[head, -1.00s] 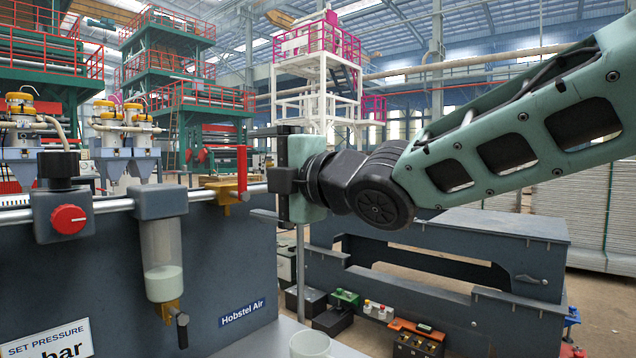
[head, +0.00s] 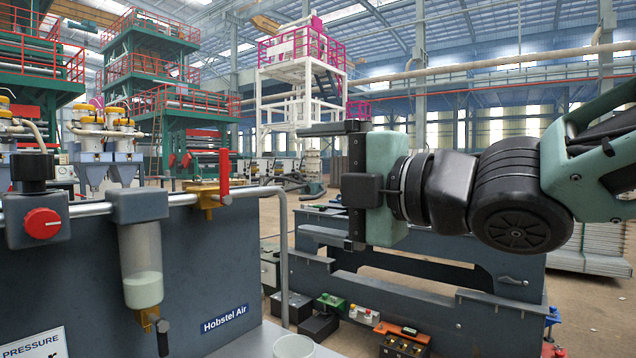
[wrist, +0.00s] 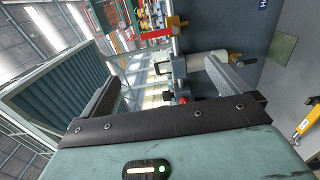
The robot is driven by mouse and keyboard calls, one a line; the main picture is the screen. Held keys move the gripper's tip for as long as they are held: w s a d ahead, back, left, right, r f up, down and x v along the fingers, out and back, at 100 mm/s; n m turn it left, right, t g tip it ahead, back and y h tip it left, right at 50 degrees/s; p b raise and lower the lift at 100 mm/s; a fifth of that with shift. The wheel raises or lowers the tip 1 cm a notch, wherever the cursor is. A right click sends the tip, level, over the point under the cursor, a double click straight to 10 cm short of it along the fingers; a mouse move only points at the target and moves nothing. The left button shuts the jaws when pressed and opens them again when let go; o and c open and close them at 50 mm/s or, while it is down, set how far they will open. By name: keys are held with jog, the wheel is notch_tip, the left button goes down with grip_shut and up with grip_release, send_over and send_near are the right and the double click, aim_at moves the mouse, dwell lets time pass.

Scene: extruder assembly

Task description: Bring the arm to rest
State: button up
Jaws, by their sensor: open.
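My gripper (head: 330,170) is in the middle of the head view, pointing left, with its dark jaws spread and nothing between them. It is held in the air to the right of the dark panel and clear of the pipe. My teal and black arm reaches in from the right edge. In the wrist view my gripper (wrist: 172,88) shows its two fingers wide apart and empty.
A dark panel (head: 230,265) at left carries a metal pipe, a red knob (head: 42,223), a clear bowl (head: 141,265) and a red-handled valve (head: 223,178). A cup (head: 293,346) stands at the bottom. A dark bench (head: 400,265) and small boxes stand behind.

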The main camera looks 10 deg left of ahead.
jog(key=d+f+m+t+h, duration=0.1)
jog(key=d+f+m+h, duration=0.4)
jog(key=f+m, duration=0.3)
jog(key=d+f+m+h, duration=0.4)
jog(key=d+f+m, duration=0.15)
jog(key=f, duration=0.45)
jog(key=s+d+f+m+g+h, duration=0.7)
jog(key=s+d+f+m, duration=0.3)
jog(key=s+d+f, duration=0.55)
notch_tip(320, 180, up, 20)
jog(key=s+p, duration=0.2)
jog(key=p, duration=1.6)
jog(key=shift+s+a+m+g, duration=0.15)
jog(key=shift+a+m+g, duration=0.2)
jog(key=shift+a+g, duration=0.05)
jog(key=shift+f, duration=0.1)
